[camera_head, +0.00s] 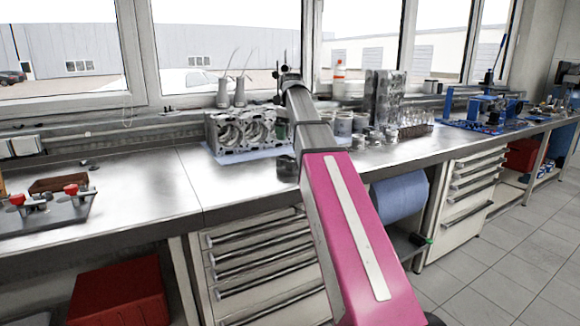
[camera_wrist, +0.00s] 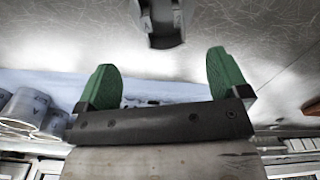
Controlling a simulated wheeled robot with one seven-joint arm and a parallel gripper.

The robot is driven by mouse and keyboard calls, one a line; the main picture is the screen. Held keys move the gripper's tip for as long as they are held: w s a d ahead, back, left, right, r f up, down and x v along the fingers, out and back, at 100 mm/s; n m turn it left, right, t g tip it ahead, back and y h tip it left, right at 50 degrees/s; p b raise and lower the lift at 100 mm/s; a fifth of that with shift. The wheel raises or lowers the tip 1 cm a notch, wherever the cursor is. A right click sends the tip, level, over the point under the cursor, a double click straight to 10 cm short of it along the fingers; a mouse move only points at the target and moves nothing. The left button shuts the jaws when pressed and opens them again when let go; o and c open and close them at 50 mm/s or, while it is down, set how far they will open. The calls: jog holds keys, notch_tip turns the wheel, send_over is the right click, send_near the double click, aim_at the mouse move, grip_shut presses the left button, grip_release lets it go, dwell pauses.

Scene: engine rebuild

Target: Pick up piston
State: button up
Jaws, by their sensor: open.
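A dark grey piece that looks like the piston (camera_head: 286,164) stands on the steel bench near its front edge, partly behind my arm. It also shows at the top edge of the wrist view (camera_wrist: 163,24), cut off by the frame. My gripper (camera_wrist: 162,70) has two green fingers spread wide with nothing between them. The piston lies beyond the fingertips in that view, apart from them. In the head view my arm hides most of the gripper; a bit of green shows by the engine block.
The engine block (camera_head: 240,132) sits on a light blue mat left of my arm. Grey cylinders (camera_head: 342,124) and small parts stand right of it; cylinders (camera_wrist: 24,108) also show in the wrist view. A fixture with red knobs (camera_head: 50,207) is far left. The bench between is clear.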

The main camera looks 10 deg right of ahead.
aim_at(289, 158)
jog(key=s+d+t+y, duration=0.1)
jog(key=s+t, duration=0.1)
jog(key=s+d+t+y, duration=0.1)
jog(key=shift+s+d+f+y, duration=0.3)
jog(key=shift+x, duration=5.35)
jog(key=shift+w+a+r, duration=0.15)
jog(key=shift+w, duration=0.05)
jog(key=c, duration=1.4)
